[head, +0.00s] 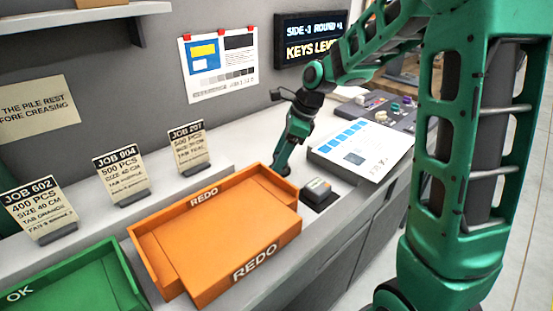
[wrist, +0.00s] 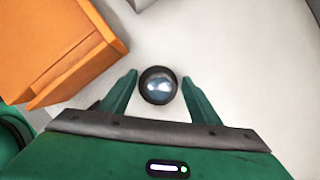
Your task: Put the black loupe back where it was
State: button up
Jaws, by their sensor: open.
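The black loupe (wrist: 158,86) shows in the wrist view as a round black ring with a shiny lens, seen from above over the pale counter. My gripper (wrist: 158,88) is open, with one green finger on each side of the loupe and a small gap showing at each side. I cannot tell the height of the fingertips against it. In the head view my gripper (head: 284,168) points down just behind the right end of the orange REDO tray (head: 240,268). The loupe cannot be made out there.
The orange tray's corner (wrist: 70,45) is close on the left in the wrist view. A small grey device on a black pad (head: 318,192) and a sheet-covered board (head: 362,150) stand to the right. The green OK tray (head: 70,285) is at left. Job cards (head: 122,175) stand behind.

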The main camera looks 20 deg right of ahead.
jog(key=v, duration=1.2)
jog(key=s+d+f+n+h, duration=0.1)
jog(key=s+d+n, duration=0.3)
jog(key=s, duration=0.6)
jog(key=s+d+f+n+g+h, duration=0.1)
jog(key=s+d+f+n, duration=0.3)
jog(key=s, duration=0.6)
jog(key=s+d+f+n+h, duration=0.2)
jog(key=s+d+f+n, duration=0.1)
jog(key=s+n, duration=0.5)
jog(key=s+d, duration=0.1)
jog(key=s, duration=0.2)
jog(key=shift+d+f+g, duration=0.25)
jog(key=shift+d+g, duration=0.05)
jog(key=shift+d, duration=0.1)
jog(key=shift+w, duration=0.1)
jog(key=shift+w+f, duration=0.25)
jog(key=shift+w, duration=0.4)
